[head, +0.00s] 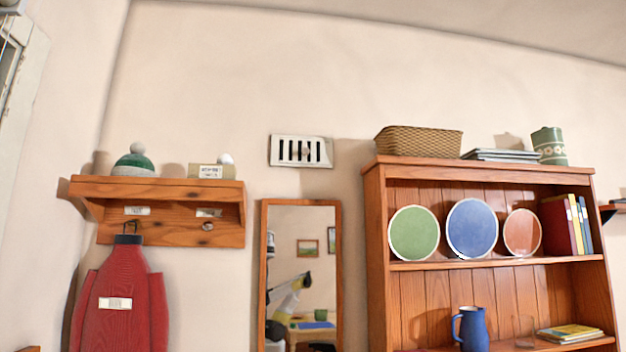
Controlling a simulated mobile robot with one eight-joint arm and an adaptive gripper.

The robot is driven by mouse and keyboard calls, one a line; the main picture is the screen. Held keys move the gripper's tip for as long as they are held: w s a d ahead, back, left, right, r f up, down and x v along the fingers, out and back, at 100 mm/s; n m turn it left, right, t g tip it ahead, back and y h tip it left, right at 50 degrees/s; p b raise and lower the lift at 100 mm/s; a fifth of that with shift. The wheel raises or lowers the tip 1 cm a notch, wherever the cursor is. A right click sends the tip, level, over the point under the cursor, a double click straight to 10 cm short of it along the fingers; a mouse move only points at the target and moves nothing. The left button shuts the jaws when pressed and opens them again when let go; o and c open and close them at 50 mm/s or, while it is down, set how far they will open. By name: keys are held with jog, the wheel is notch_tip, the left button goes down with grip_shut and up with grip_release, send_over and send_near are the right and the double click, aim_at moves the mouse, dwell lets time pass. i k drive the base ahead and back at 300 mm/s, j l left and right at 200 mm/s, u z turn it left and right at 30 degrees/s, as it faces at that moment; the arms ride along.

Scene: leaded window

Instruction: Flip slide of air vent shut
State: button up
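The air vent (300,151) is a pale rectangular plate high on the back wall, above the mirror and left of the bookcase. Several dark upright slots show in it, so it looks open. A small greyish spot near its middle may be the slide's knob; it is too small to be sure. My gripper is not directly in view. The mirror (318,237) reflects a pale and yellow arm-like shape with a dark end, perhaps my arm; its finger state cannot be made out.
A wooden wall shelf (172,232) with a green hat (135,158) and a hanging red garment (120,310) is at left. A wooden bookcase (480,170) with a wicker basket (418,140) on top stands at right. The wall around the vent is bare.

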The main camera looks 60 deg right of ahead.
aim_at(305, 151)
jog(key=z, duration=2)
